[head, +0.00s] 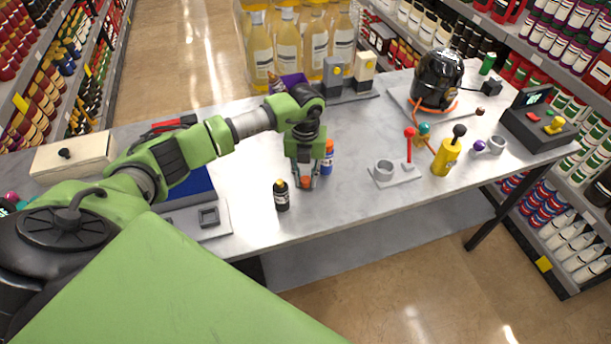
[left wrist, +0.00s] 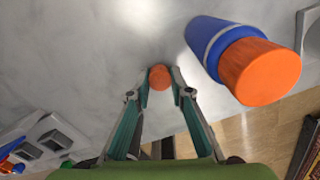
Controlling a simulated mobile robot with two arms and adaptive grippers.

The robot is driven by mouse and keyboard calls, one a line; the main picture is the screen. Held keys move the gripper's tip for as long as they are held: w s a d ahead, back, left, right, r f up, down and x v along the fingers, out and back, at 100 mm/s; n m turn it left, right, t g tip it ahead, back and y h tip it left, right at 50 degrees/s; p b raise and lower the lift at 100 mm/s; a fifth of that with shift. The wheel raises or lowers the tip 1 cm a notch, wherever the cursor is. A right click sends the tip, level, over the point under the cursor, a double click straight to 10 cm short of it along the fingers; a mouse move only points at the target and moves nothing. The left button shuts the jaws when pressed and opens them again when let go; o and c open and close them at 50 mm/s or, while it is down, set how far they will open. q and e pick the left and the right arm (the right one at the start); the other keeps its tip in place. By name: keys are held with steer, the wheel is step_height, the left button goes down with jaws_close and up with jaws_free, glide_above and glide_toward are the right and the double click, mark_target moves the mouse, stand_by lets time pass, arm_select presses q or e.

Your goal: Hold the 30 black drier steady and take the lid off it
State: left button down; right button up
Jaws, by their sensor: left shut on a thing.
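The black drier (head: 282,197) is a small dark bottle with a pale label band, upright on the white table near its front edge. Its top looks dark and narrow; whether a lid is on it is too small to tell. My left gripper (head: 304,184) is just right of it, apart from it, pointing down. Its fingertips are shut on a small round orange piece like a cap (head: 306,182), also seen between the fingertips in the left wrist view (left wrist: 159,77). The black drier does not show clearly in that view. My right gripper is not in view.
A blue bottle with an orange cap (head: 328,158) stands close right of my left gripper. A grey holder with a red post (head: 395,172) and a yellow bottle (head: 446,157) are farther right. A black domed vessel (head: 437,80) stands behind. Table front centre is clear.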

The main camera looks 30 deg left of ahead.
arm_select(q)
steer(key=shift+f, duration=0.2)
steer(key=shift+f, duration=0.2)
steer(key=c, duration=1.8)
jaws_free()
